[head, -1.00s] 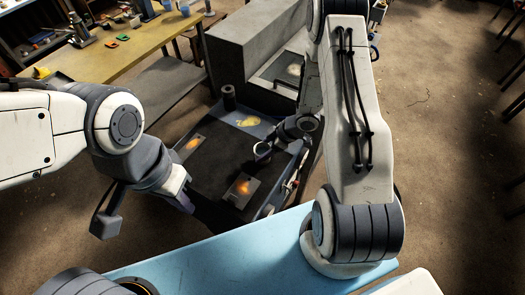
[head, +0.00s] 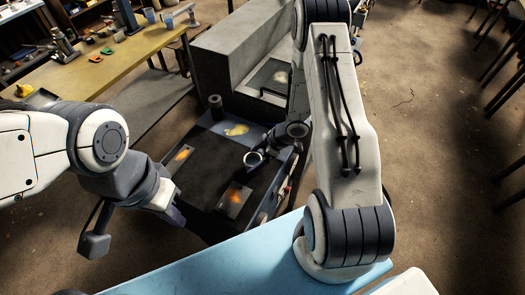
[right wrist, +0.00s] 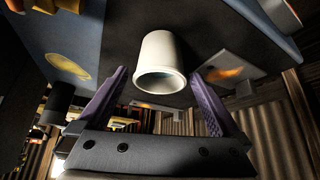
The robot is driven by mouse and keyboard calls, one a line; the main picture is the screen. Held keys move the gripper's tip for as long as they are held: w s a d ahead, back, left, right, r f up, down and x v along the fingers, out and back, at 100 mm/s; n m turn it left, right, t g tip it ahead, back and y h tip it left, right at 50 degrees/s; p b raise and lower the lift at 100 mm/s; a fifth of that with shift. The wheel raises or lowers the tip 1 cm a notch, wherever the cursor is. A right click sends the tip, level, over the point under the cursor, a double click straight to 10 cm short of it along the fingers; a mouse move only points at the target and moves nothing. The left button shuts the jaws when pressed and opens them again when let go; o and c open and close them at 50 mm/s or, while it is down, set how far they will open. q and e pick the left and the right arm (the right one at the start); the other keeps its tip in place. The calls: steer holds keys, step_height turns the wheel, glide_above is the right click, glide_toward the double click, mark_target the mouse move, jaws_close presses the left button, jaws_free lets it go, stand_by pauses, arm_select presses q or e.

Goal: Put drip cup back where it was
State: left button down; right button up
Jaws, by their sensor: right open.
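The drip cup (head: 254,159), a small pale cup, stands upright on the dark top of a low cart (head: 211,179) in the head view. In the right wrist view the white cup (right wrist: 161,58) lies between the two purple fingers of my right gripper (right wrist: 160,76), with a gap on each side. That gripper is open; in the head view it reaches the cup from the right, its fingers hard to make out. My left gripper (head: 178,215) hangs at the cart's left front edge, away from the cup; its jaws are too small and dark to read.
Two plates with orange glowing patches (head: 235,199) (head: 180,157) lie on the cart. A dark cylinder (head: 215,107) stands at its far corner near a yellow patch (head: 237,130). A grey block (head: 240,45) stands behind, a wooden workbench (head: 105,65) at left, a blue surface (head: 215,262) in front.

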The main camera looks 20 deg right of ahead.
steer(key=v, duration=1.1)
steer(key=w+a+r+m+t+h, duration=0.1)
steer(key=w+a+r+h, duration=0.15)
steer(key=r, duration=0.35)
steer(key=w+a+r+m+t+h, duration=0.1)
steer(key=w+a+r+h, duration=0.1)
steer(key=a+r+h, duration=0.3)
steer(key=s+a+r+m+g+y, duration=0.1)
steer(key=s+a, duration=0.3)
steer(key=s, duration=0.4)
steer(key=s+a+r+g, duration=0.2)
steer(key=s+a+r, duration=0.2)
steer(key=s, duration=0.4)
steer(key=s+a+r+m+g+y, duration=0.1)
steer(key=s+a+r+g, duration=0.1)
steer(key=s, duration=0.7)
steer(key=a+r, duration=0.1)
steer(key=a, duration=0.1)
steer(key=shift+a+r+m+y, duration=0.25)
steer(key=shift+a+m+y, duration=0.05)
steer(key=shift+a+y, duration=0.05)
